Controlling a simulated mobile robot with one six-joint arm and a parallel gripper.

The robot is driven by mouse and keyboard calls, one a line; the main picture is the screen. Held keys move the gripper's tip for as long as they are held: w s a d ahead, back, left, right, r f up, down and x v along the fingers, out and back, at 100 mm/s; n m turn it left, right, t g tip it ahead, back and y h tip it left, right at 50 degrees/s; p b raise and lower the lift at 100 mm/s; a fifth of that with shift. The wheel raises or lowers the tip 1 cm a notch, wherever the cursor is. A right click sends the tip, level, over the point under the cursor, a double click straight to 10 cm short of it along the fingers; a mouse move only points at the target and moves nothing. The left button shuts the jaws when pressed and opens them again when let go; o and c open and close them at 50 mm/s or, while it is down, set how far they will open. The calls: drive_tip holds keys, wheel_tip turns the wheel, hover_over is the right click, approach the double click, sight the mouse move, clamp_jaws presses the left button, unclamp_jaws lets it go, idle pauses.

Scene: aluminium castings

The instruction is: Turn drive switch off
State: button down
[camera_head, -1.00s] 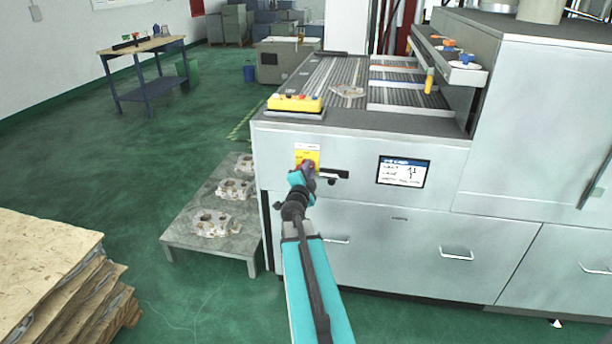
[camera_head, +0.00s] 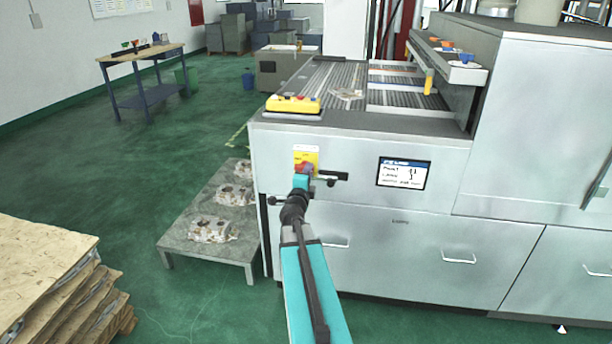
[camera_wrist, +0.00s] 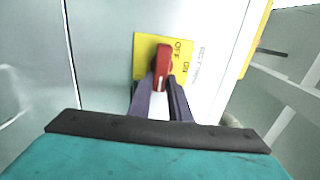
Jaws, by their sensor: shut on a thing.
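The drive switch is a red rotary handle (camera_wrist: 162,66) on a yellow plate (camera_wrist: 146,50) marked OFF and ON. In the wrist view the handle lies along the picture's vertical, and the plate is turned sideways. My gripper (camera_wrist: 161,88) has its two dark fingers closed at the near end of the red handle. In the head view the yellow plate (camera_head: 306,154) is on the upper left of the machine's front. The red handle (camera_head: 303,168) shows just above my gripper (camera_head: 301,178), which hides its lower part. I cannot tell exactly which mark the handle points at.
The machine's front (camera_head: 365,157) carries a small screen (camera_head: 404,173) right of the switch. A yellow button box (camera_head: 293,104) sits on its top edge. A low table (camera_head: 177,244) with castings stands at left, and stacked pallets (camera_head: 40,270) are at front left.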

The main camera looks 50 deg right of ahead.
drive_tip(key=shift+d+r, duration=0.1)
drive_tip(key=shift+d, duration=0.05)
drive_tip(key=c, duration=1.6)
unclamp_jaws()
drive_tip(key=shift+c, duration=0.2)
drive_tip(key=shift+f, duration=0.25)
drive_tip(key=shift+a, duration=0.3)
